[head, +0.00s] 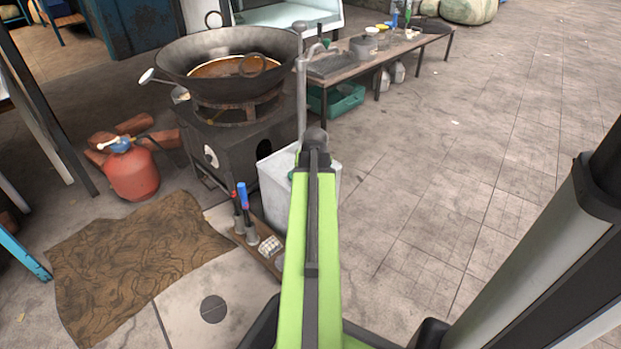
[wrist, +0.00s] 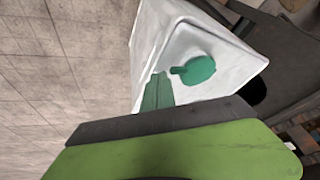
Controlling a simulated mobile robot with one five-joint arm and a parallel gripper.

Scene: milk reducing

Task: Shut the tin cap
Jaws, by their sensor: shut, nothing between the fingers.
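A pale, square tin (head: 329,178) stands on the floor beside the black stove, partly hidden behind my lime-green arm. Its top and one side show in the wrist view (wrist: 150,45). The tin cap (wrist: 199,70) is a green disc with a short tab pointing left, on the tin's top. I cannot tell how far it is open. In the head view my gripper is hidden by the arm.
A large wok (head: 228,55) sits on the stove (head: 236,145) left of the tin. A wooden rack with tools (head: 262,250) stands in front of the stove. A low bench (head: 375,60) is behind. The tiled floor to the right is clear.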

